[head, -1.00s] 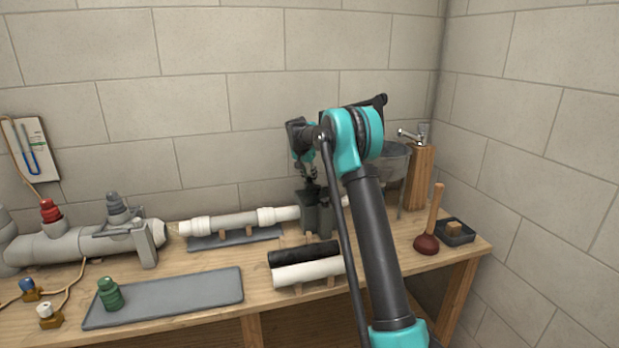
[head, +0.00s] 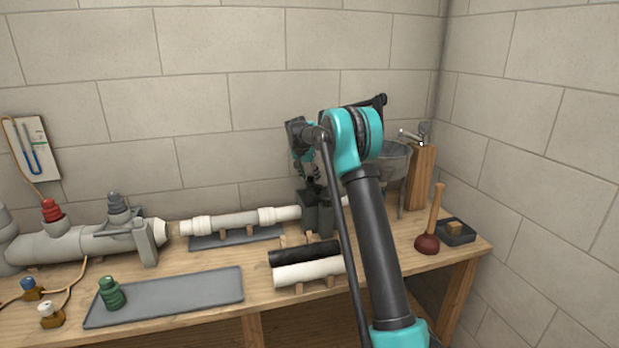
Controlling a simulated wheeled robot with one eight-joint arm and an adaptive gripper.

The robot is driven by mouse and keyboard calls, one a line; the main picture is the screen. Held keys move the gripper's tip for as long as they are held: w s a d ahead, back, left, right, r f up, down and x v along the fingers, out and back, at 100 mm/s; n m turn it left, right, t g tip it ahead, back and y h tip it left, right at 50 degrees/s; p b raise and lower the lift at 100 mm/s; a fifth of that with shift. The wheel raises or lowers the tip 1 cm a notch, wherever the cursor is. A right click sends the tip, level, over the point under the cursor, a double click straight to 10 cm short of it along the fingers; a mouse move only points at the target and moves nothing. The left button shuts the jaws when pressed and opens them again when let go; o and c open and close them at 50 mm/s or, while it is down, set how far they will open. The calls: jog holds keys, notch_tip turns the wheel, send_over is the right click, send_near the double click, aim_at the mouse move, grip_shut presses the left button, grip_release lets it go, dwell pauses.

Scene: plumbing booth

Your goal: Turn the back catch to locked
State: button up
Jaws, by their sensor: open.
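My gripper (head: 311,184) hangs at the end of my teal and black arm, pointing down just above a dark grey clamp-like block (head: 318,218) on the bench. The block stands around or against the white pipe (head: 240,221) at the back of the bench. The gripper is open, but its fingertips are small and dark here. I cannot clearly pick out the back catch. It may be at the top of the dark block, where the gripper covers the view. I cannot tell its position or whether the fingers touch it.
A black and a white pipe (head: 308,271) lie in front of the block. A grey pipe assembly (head: 80,243) and green fitting (head: 111,293) are at left. A plunger (head: 428,243), bucket (head: 392,160) and small tray (head: 455,232) are at right. The grey mat (head: 175,296) is mostly bare.

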jog(key=v, duration=1.2)
jog(key=shift+s+d, duration=0.1)
jog(key=shift+s, duration=0.05)
jog(key=s+d+f+n, duration=0.1)
jog(key=s+d+f, duration=0.2)
jog(key=s, duration=1)
jog(key=s+d+f+n+y, duration=0.1)
jog(key=s+d+f, duration=0.3)
jog(key=s, duration=0.9)
jog(key=s+d+f+n+y, duration=0.1)
jog(key=s+d+f+n, duration=0.2)
jog(key=s+f, duration=0.4)
jog(key=shift+s+d, duration=0.1)
jog(key=shift+s, duration=1.55)
jog(key=shift+s+d, duration=0.15)
jog(key=shift+s, duration=1.45)
jog(key=s+f+n, duration=0.1)
jog(key=s+f, duration=0.2)
jog(key=s, duration=0.3)
jog(key=s+f+n, duration=0.1)
jog(key=s+f, duration=0.3)
jog(key=s, duration=0.3)
jog(key=shift+d+f+t+y, duration=0.2)
jog(key=shift+f+t+y, duration=0.05)
jog(key=shift+t+y, duration=0.05)
jog(key=shift+s, duration=0.1)
